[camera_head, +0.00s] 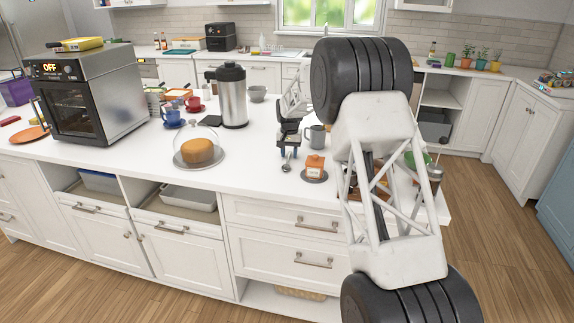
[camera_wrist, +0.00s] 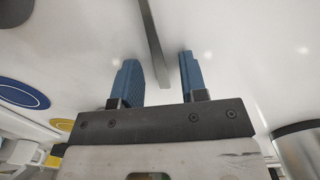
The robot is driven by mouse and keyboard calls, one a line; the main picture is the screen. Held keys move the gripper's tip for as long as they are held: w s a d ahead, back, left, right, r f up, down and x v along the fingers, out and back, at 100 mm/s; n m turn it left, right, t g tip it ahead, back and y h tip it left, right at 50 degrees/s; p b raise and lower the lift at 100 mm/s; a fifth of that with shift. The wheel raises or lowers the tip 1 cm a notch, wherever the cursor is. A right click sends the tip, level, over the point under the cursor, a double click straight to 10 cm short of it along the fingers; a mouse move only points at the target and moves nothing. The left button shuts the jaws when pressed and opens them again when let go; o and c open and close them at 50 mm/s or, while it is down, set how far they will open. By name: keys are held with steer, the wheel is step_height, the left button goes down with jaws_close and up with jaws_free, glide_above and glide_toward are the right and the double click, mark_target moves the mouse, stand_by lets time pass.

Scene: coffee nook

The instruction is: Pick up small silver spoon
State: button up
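The small silver spoon (camera_head: 287,161) lies on the white counter near its front edge. My gripper (camera_head: 286,151) is low over the counter, right at the spoon, fingers pointing down. In the wrist view the two blue fingers (camera_wrist: 157,62) are apart, and a slim grey handle, apparently the spoon's (camera_wrist: 152,45), lies between them. Gaps show on both sides of the handle, so the gripper is open. In the head view my gripper hides part of the spoon.
An orange box on a grey plate (camera_head: 313,180) stands close to the right of the spoon. A grey mug (camera_head: 315,138) is behind it. A cake under a glass dome (camera_head: 199,146) and a steel carafe (camera_head: 232,100) stand to the left. Bare counter (camera_head: 250,165) lies between cake and spoon.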

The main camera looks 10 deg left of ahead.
steer(key=shift+c, duration=0.5)
jaws_close()
steer(key=shift+r, duration=0.1)
step_height(320, 180, up, 10)
stand_by(0.6)
stand_by(0.6)
